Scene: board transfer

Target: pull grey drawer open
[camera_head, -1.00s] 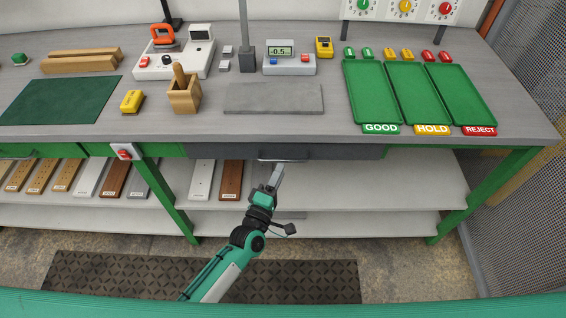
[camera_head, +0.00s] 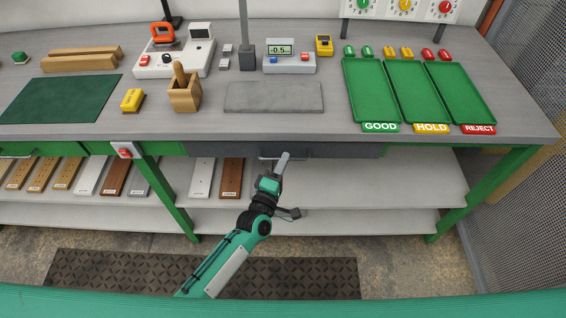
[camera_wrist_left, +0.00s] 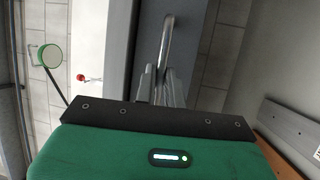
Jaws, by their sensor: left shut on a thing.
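The grey drawer (camera_head: 340,151) sits under the front edge of the bench, and its front looks about flush with the bench. My left gripper (camera_head: 284,158) reaches up from below to the bar handle on the drawer front. In the left wrist view the metal handle (camera_wrist_left: 167,38) runs between the fingers of my left gripper (camera_wrist_left: 164,80), which are shut on it. The grey drawer front (camera_wrist_left: 143,45) fills a strip beside the handle there. The fingers hide part of the handle. My right gripper is not in view.
A grey slab (camera_head: 273,97) lies on the bench above the drawer. Green trays (camera_head: 372,93) stand at the right. A red switch (camera_head: 125,151) is on the bench front, left of the drawer. Boards (camera_head: 232,178) lie on the shelf below.

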